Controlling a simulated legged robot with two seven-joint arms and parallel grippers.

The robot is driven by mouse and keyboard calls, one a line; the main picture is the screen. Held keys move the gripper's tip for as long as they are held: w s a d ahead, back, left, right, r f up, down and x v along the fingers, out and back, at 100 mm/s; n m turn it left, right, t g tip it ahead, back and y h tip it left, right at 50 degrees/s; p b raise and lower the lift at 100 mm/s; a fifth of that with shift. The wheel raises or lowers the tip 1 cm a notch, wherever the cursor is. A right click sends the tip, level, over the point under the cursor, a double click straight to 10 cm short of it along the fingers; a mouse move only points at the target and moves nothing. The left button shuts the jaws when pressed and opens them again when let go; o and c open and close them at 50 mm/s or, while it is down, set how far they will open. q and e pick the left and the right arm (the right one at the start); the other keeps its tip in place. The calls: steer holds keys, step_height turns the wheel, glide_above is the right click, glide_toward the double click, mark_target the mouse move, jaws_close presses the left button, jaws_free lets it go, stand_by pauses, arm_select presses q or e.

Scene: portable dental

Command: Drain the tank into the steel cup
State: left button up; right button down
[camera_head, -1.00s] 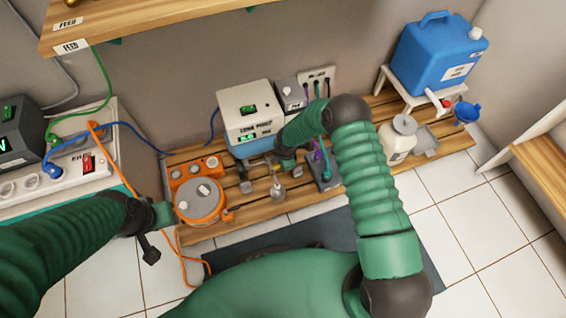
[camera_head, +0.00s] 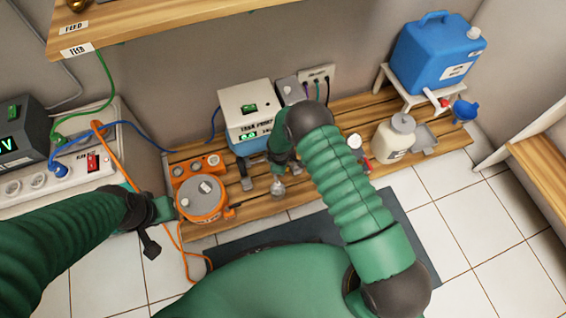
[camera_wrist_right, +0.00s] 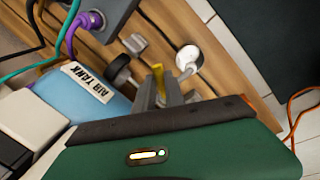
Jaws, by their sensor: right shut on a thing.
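The air tank, a blue cylinder lettered AIR TANK, lies at the left in the right wrist view (camera_wrist_right: 88,92). In the head view a bit of its blue side (camera_head: 250,146) shows under the white pump box. My right gripper (camera_wrist_right: 168,88) is shut on a small yellow piece (camera_wrist_right: 159,74) beside the tank's end, probably its drain handle. The round steel cup (camera_wrist_right: 188,58) stands on the slats just beyond the fingertips; it also shows in the head view (camera_head: 278,188). My left gripper (camera_head: 150,228) hangs left of the orange pot; its jaws are unclear.
The orange round pot (camera_head: 203,198) stands on the slatted bench (camera_head: 255,207). The white pump box (camera_head: 245,110) sits at the back. A white jar (camera_head: 394,138) and a blue jerrycan (camera_head: 436,55) stand at the right. An orange cable (camera_head: 181,240) hangs near my left gripper.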

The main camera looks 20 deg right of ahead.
steer(key=a+m, duration=0.1)
steer(key=m, duration=0.2)
steer(key=s+a+m+g, duration=0.1)
steer(key=m, duration=0.3)
steer(key=a+m+h+b, duration=0.1)
steer(key=m, duration=0.3)
steer(key=shift+s+a+g, duration=0.25)
steer(key=shift+s+g, duration=0.05)
steer(key=shift+g, duration=0.1)
steer(key=shift+a, duration=0.1)
steer(key=c, duration=1.4)
jaws_free()
steer(key=a+r+p, duration=0.3)
steer(key=r+p, duration=0.4)
steer(key=r, duration=0.9)
steer(key=shift+a+r, duration=0.15)
steer(key=shift+r, duration=0.05)
